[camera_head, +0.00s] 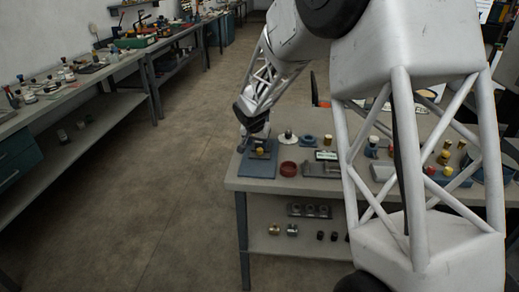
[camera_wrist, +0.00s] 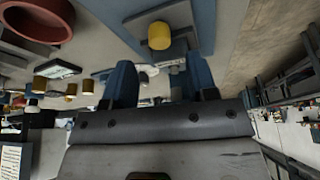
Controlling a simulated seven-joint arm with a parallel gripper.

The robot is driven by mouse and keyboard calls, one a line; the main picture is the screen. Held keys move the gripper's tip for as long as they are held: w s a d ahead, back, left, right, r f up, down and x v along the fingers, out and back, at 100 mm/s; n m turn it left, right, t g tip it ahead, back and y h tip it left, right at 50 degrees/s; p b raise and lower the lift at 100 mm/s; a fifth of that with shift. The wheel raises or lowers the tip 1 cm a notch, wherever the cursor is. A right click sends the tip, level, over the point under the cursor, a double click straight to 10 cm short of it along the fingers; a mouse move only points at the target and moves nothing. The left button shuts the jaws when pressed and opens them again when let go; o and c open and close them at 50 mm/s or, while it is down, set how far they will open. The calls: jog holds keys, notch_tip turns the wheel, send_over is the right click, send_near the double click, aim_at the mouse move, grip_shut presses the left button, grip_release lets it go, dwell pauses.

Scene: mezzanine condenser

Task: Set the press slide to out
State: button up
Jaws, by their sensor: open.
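A blue plate (camera_head: 258,168) with a yellow knob (camera_head: 260,152) sits at the left end of the near bench. It looks like the press slide, but I cannot clearly tell its position. In the wrist view the yellow knob (camera_wrist: 160,36) stands on a grey-blue block over the blue plate (camera_wrist: 203,22). My gripper (camera_head: 254,146) is above and behind the plate. In the wrist view my gripper (camera_wrist: 160,68) has its two blue fingers spread, with the knob beyond the tips, roughly centred between them. Nothing is held.
A red round dish (camera_head: 289,169) stands just right of the plate; it also shows in the wrist view (camera_wrist: 38,30). A small device with a display (camera_head: 326,156) is further right. Several yellow-capped items crowd the bench's right side. Open floor (camera_head: 150,200) lies left.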

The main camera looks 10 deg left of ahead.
aim_at(260, 149)
jog(key=shift+x, duration=2.5)
grip_shut()
